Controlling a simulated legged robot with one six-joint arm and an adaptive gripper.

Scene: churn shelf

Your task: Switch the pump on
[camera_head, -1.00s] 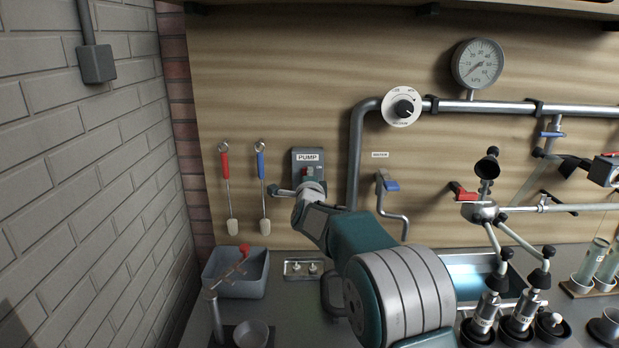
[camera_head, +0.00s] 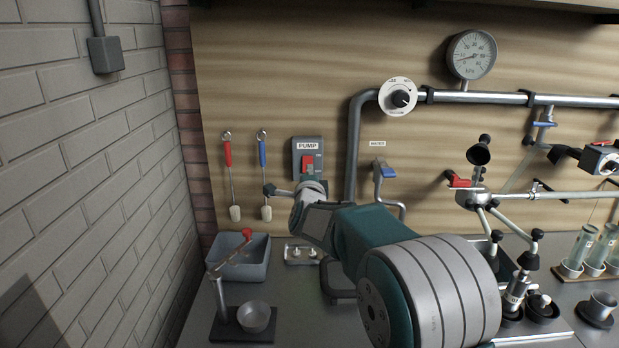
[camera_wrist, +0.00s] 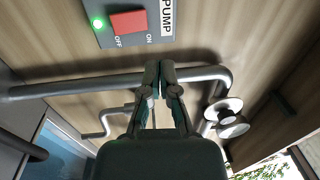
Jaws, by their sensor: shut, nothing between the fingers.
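The grey pump box (camera_head: 298,160), labelled PUMP, is on the wooden wall panel, with a red rocker switch (camera_head: 308,165) on its face. In the wrist view the rocker (camera_wrist: 128,22) lies between the OFF and ON marks, and a green lamp (camera_wrist: 98,23) beside it is lit. My gripper (camera_wrist: 159,66) is shut and empty, its tips just below the box in that picture and apart from the rocker. In the head view my wrist hides the lower part of the box and most of my gripper.
A pipe (camera_head: 355,150) rises right of the box to a white dial (camera_head: 398,97). A blue-handled water tap (camera_head: 386,171) is to the right. Two hanging tools with red (camera_head: 227,153) and blue (camera_head: 262,153) handles are to the left. A grey bin (camera_head: 258,270) stands below.

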